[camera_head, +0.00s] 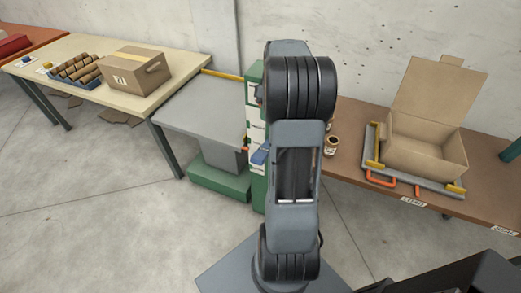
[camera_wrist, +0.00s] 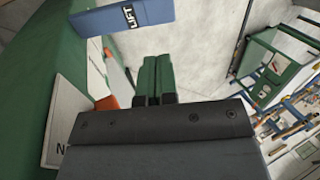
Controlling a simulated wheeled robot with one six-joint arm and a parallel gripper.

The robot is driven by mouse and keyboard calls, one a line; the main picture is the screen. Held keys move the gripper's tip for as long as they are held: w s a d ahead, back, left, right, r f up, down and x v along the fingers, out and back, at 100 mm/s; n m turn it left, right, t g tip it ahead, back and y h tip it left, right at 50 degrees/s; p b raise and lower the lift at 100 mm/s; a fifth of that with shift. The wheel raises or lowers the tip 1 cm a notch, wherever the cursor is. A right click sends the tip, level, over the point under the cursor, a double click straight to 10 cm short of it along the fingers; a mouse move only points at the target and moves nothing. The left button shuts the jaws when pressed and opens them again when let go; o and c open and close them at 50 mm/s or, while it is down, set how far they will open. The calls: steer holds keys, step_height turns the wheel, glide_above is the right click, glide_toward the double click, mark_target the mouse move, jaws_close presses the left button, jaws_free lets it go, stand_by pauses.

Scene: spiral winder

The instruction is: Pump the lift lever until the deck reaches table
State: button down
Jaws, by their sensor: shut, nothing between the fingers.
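The lift's grey deck (camera_head: 205,103) stands on a grey column over a green base (camera_head: 218,180), beside the cream table (camera_head: 105,60). Its top looks a little lower than the tabletop. A blue lever handle (camera_head: 260,155) shows just left of my arm. In the wrist view, a blue bar marked LIFT (camera_wrist: 122,17) lies beyond my gripper (camera_wrist: 158,62). The green fingers are shut together and empty, apart from the bar in the picture. My gripper is hidden behind my arm in the head view.
A green cabinet (camera_head: 254,80) stands behind the lever. The cream table holds a closed carton (camera_head: 135,72) and a tray of brown rolls (camera_head: 75,70). A brown bench (camera_head: 350,165) on the right holds an open carton (camera_head: 425,140) and a jar (camera_head: 331,145). The floor in front is clear.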

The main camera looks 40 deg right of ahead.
mark_target(260, 156)
steer(key=x, duration=1.3)
steer(key=shift+a, duration=0.1)
